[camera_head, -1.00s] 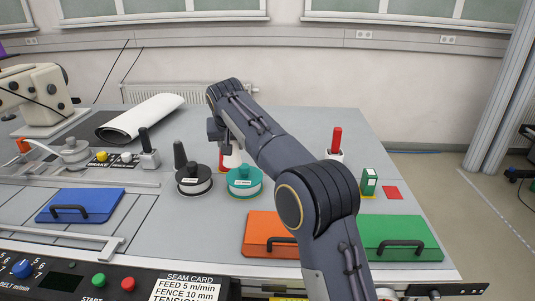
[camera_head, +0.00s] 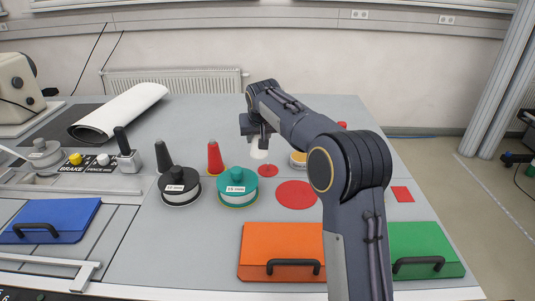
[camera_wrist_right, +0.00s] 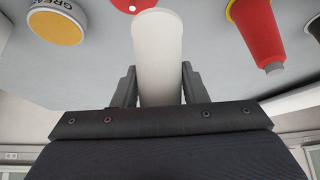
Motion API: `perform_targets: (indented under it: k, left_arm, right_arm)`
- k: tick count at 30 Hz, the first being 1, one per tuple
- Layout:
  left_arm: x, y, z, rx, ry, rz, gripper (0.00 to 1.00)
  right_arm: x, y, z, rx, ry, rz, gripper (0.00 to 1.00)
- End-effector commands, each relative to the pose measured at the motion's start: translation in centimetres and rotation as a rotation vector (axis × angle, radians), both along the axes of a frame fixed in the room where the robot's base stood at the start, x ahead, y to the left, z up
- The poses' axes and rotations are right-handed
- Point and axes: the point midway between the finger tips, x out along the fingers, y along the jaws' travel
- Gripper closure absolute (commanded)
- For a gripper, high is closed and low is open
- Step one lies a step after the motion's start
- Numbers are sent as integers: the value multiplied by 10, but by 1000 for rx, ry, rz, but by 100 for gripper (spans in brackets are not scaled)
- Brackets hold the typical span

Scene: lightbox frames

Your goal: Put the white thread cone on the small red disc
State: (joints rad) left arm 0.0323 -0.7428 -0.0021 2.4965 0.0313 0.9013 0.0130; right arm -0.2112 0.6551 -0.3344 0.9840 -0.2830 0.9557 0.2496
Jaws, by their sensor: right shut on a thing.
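The white thread cone (camera_head: 259,151) is between the fingers of my right gripper (camera_head: 262,136), which is shut on it. The arm hides part of it in the head view. In the wrist view the cone (camera_wrist_right: 158,50) stands out between the two dark fingers. The small red disc (camera_head: 268,171), with a small stub at its centre, lies on the table just in front and to the right of the cone. In the wrist view the disc (camera_wrist_right: 131,4) shows beside the cone's far end. I cannot tell the gap between them. My left gripper is not in view.
A red cone (camera_head: 215,158), a dark grey cone (camera_head: 163,156), black (camera_head: 180,186) and teal (camera_head: 238,187) spools stand to the left. A larger red disc (camera_head: 296,195) lies in front. A grease tin (camera_head: 298,159) stands close right, partly behind my arm.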

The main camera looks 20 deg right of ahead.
Motion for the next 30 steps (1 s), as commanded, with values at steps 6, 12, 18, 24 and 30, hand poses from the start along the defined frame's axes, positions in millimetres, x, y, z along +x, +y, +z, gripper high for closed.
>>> perform_targets:
  k: [6,12,18,24,30]
  left_arm:
    - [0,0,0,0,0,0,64]
    - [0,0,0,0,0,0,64]
    - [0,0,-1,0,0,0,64]
    - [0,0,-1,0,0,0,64]
    - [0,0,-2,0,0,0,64]
  right_arm:
    - [-2,-20,-22,1,-2,0,86]
    - [-4,-30,-42,1,0,1,86]
    - [-3,-29,-64,0,-2,1,86]
    - [-3,-29,-64,1,-3,0,86]
    - [-3,-29,-66,0,-2,1,54]
